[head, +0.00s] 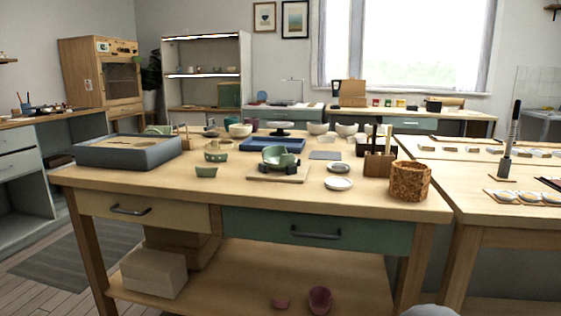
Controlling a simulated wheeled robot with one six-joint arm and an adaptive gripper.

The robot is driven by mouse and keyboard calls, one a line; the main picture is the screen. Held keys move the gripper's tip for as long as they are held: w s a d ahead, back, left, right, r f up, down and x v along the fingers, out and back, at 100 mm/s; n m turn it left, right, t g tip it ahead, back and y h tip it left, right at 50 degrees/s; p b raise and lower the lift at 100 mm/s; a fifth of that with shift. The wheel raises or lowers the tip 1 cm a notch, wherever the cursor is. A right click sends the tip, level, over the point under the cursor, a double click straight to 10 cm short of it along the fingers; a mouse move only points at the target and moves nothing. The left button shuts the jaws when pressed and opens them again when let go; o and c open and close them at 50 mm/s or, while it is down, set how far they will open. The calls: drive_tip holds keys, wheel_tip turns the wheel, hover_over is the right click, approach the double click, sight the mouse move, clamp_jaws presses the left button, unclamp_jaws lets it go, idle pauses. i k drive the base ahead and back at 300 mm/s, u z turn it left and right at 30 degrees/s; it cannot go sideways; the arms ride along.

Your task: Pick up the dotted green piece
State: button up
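Green ceramic pieces lie on the wooden worktable (120,172). One small green piece (216,156) with what look like dark marks lies left of the middle. Another small green piece (206,171) lies just in front of it, nearer the table's front edge. A larger green broken bowl (280,158) sits on a small wooden board (262,177) to their right. The pieces are too small to tell for sure which is dotted. My gripper is not in view; only a grey rounded part, perhaps mine, shows at the bottom edge.
A grey box (128,158) stands at the table's left. White dishes (338,183), a wooden tool holder (379,163) and a cork pot (410,180) stand at the right. A blue tray (270,146) and several bowls are behind. The table's front left is clear.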

sight(219, 158)
drive_tip(key=u, duration=0.3)
drive_tip(key=k, duration=0.4)
drive_tip(key=u, duration=1)
drive_tip(key=i, duration=1.3)
drive_tip(key=z, duration=0.55)
